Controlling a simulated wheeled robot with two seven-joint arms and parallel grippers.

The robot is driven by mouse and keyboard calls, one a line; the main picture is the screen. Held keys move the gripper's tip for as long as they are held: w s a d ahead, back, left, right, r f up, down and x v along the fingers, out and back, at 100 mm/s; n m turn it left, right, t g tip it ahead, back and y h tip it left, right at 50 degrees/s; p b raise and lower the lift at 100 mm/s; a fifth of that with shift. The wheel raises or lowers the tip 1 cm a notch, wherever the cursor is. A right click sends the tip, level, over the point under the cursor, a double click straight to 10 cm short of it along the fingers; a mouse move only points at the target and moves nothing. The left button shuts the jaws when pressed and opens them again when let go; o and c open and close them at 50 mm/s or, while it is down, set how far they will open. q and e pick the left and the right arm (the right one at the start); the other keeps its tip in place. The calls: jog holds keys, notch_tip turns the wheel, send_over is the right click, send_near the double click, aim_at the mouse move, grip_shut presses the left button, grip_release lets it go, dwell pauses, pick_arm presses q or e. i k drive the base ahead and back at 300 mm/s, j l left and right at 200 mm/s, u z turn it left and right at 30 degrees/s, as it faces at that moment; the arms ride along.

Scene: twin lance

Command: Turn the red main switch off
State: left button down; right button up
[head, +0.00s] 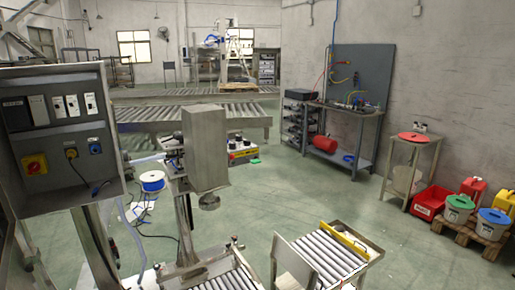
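The red main switch (34,165) is a red rotary knob on a square yellow plate. It sits at the lower left of the dark panel inside an open grey control cabinet (64,203), at the left of the head view. The knob is small in the picture, so I cannot tell which way its handle points. Nothing covers the switch. Neither of my grippers shows in this view.
Light breakers (73,105) sit above the switch, with a black-and-yellow socket (71,153) and a blue socket (95,146) to its right. A grey box on a post (205,148) stands right of the cabinet. Roller conveyors (322,262) stand in front. Floor beyond is partly clear.

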aim_at(33, 166)
jog(key=u, duration=1.75)
